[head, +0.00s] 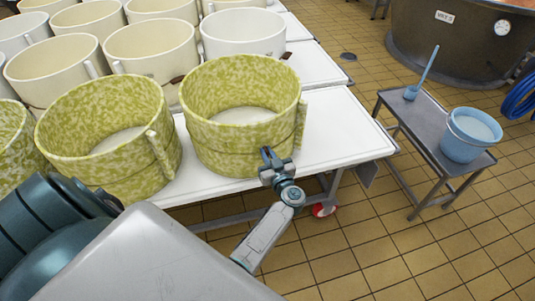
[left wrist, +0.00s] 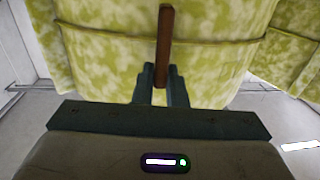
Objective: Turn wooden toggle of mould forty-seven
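A green-and-cream mottled mould (head: 243,115) stands at the table's front right corner, with whitish content inside. No number can be read on it. Its wooden toggle shows in the left wrist view as a narrow brown bar (left wrist: 165,35), upright against the mottled wall (left wrist: 110,45). My left gripper (head: 272,157) is at the mould's front lower side. In the left wrist view its fingers (left wrist: 161,82) stand on either side of the toggle's lower end, with no clear gap showing. The toggle is hidden in the head view. My right gripper is not in view.
A second mottled mould (head: 110,140) stands close to the left, with several cream moulds behind. The white table edge (head: 345,150) is clear to the right. A grey side table (head: 425,125) holds a blue bucket (head: 470,135).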

